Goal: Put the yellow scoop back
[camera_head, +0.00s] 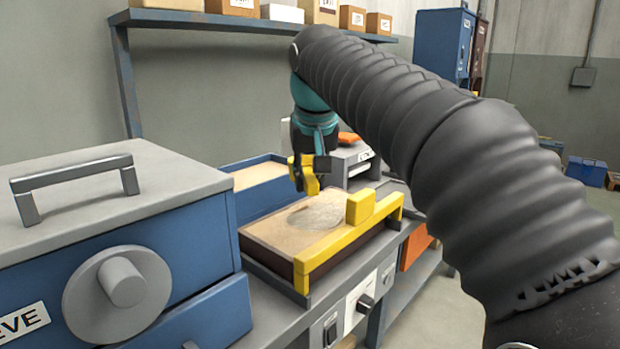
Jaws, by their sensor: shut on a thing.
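My gripper (308,182) is at the end of my arm, above the back part of a sand-filled box. It is shut on a small yellow piece (305,173), which looks like the yellow scoop; its full shape is partly hidden by the gripper. The box (268,270) has dark walls and pale sand with a greyish round patch in the middle. A yellow bar with a block on top (330,247) lies along the box's front right edge. I cannot tell whether the held piece touches the sand.
A blue bin of sand (265,203) stands behind the box. A blue sieve machine (175,240) with a grey lid handle is at left. A grey device (357,157) with an orange top is behind the gripper. A shelf with cartons (160,18) hangs above. My arm covers much of the right.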

